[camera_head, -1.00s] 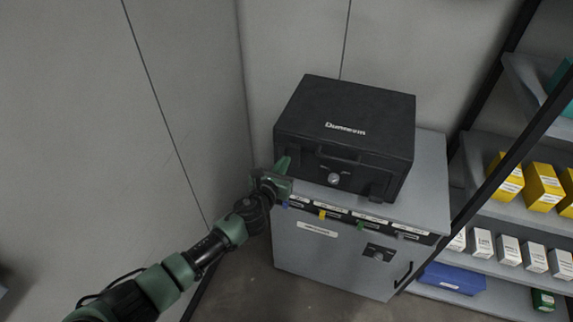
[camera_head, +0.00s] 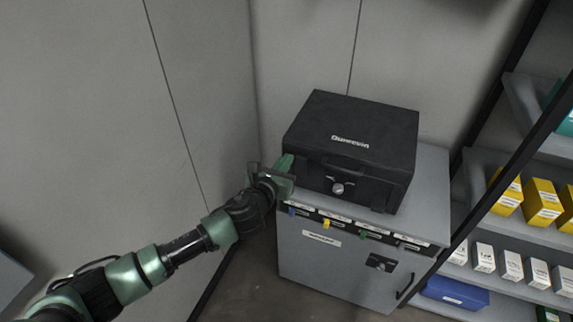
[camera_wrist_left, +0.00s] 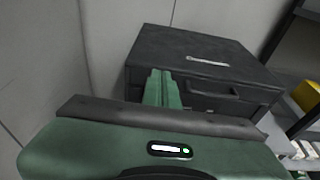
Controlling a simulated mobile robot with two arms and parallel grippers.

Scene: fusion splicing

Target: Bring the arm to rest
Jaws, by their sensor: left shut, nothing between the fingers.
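My left arm comes in from the lower left in the head view. My left gripper (camera_head: 286,163) is at the front left corner of the black case (camera_head: 350,130), its green fingers closed together with nothing between them. In the left wrist view the shut fingers (camera_wrist_left: 161,88) point at the left part of the front of the case (camera_wrist_left: 200,62). I cannot tell whether they touch it. The case is shut and has a handle and a round knob on its front. My right gripper is not in view.
The case stands on a grey cabinet (camera_head: 432,185) with coloured tags along its front top edge. Shelves at the right hold yellow boxes (camera_head: 543,200), white boxes (camera_head: 510,265) and a blue bin (camera_head: 455,292). Grey walls stand close behind and left. A dark post crosses before the shelves.

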